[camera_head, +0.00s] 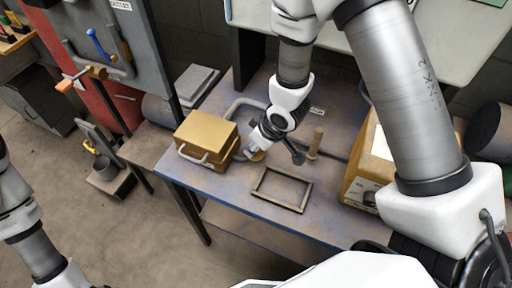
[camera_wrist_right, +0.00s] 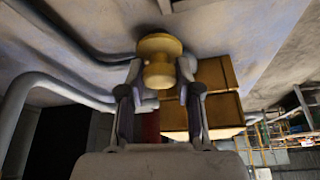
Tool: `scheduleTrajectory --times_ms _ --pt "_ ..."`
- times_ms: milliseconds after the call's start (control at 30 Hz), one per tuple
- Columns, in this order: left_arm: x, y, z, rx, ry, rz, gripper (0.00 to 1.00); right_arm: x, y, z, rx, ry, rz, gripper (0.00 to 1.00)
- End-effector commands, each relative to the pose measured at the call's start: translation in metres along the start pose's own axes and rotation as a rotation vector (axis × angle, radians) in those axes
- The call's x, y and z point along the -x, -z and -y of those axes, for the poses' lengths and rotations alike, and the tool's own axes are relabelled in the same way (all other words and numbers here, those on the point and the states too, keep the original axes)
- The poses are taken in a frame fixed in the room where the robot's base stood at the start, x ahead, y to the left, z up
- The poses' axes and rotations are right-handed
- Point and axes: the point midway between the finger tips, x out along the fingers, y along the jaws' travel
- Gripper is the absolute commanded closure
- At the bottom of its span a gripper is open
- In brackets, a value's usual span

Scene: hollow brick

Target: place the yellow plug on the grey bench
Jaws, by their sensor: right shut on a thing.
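The yellow plug (camera_wrist_right: 160,60) is a short, rounded, stepped piece, held between the two fingertips of my right gripper (camera_wrist_right: 160,85). In the head view the right gripper (camera_head: 255,148) is over the bench, just right of a yellow box, and the plug (camera_head: 257,156) shows only as a small spot at its tips. The grey bench (camera_head: 235,190) has a worn blue-grey top. I cannot tell whether the plug touches it. My left arm shows at the lower left, but its gripper is out of view.
A yellow box with a handle (camera_head: 207,136) stands beside the right gripper. A rectangular open frame (camera_head: 282,190) lies in front, an upright wooden peg (camera_head: 316,142) to the right. A wooden-sided box (camera_head: 370,170) stands at the bench's right. The bench's front left is clear.

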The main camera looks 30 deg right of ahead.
Motion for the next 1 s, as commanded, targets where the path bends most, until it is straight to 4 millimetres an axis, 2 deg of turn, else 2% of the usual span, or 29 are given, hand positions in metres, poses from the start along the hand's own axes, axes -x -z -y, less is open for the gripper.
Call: scheduleTrajectory --times_ms 167,200,233,533,667,767,1000 --pt "-0.002 0.000 0.000 0.000 0.000 0.000 0.60 -0.003 -0.002 0.000 0.000 0.000 0.001 0.96" --pt "-0.001 0.000 0.000 0.000 0.000 0.001 0.60 -0.002 -0.001 0.000 0.000 0.000 0.000 0.53" --pt "-0.001 0.000 0.000 0.000 0.000 0.000 0.60 -0.002 -0.001 0.000 0.000 0.000 0.000 0.42" --pt "0.000 0.000 0.000 0.000 0.000 0.000 0.60 -0.001 0.000 0.000 0.000 0.000 0.000 0.42" --pt "0.002 0.000 0.000 0.000 0.000 0.000 0.60 0.011 0.001 0.000 -0.002 0.000 -0.001 0.42" --pt "0.004 0.000 0.000 0.000 0.000 0.000 0.60 0.032 0.002 0.000 -0.002 -0.001 -0.004 0.42" --pt "0.015 0.000 0.000 0.000 0.000 0.000 0.60 0.095 0.002 0.000 -0.002 0.000 -0.005 0.42"
